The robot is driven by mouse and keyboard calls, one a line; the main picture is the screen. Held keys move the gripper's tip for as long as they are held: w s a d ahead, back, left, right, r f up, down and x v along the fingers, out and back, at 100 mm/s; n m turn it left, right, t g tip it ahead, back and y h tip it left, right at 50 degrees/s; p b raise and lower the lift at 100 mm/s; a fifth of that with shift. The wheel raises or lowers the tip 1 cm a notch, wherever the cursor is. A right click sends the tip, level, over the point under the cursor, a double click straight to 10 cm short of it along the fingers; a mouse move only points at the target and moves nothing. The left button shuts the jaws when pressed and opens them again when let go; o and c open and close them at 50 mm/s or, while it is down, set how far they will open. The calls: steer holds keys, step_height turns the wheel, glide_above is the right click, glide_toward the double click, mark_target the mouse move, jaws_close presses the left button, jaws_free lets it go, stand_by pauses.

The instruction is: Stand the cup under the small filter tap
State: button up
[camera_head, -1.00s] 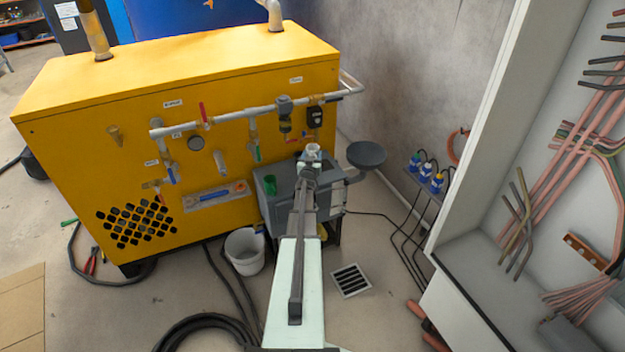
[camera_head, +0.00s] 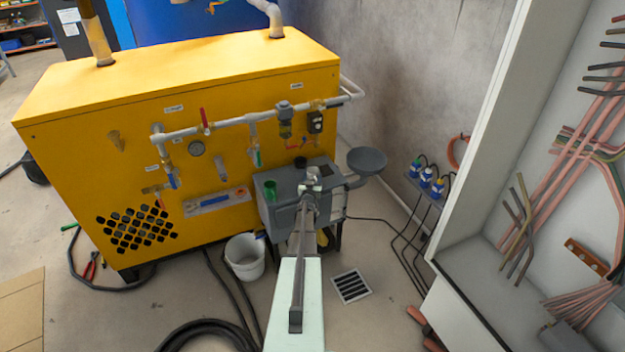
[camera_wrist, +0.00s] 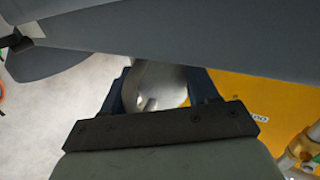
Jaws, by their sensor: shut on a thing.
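My gripper (camera_head: 310,188) is in front of the yellow machine, over the grey receiver tank (camera_head: 285,215). It is shut on a shiny metal cup (camera_head: 313,173). In the wrist view the cup (camera_wrist: 155,88) sits between the two dark fingers (camera_wrist: 155,95), and its lower part is hidden by the gripper body. A small filter (camera_head: 286,118) hangs from the pipe on the machine's front. A small red-handled tap (camera_head: 293,144) shows just below it. In the head view the cup is lower than the tap and a little to its right, apart from it.
A dark round funnel (camera_head: 367,160) sticks out at the tank's right. A large grey surface (camera_wrist: 200,35) crosses close in the wrist view. A white bucket (camera_head: 245,257) and black hoses (camera_head: 205,335) are on the floor.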

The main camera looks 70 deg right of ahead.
steer(key=shift+f, duration=0.25)
steer(key=o, duration=1.1)
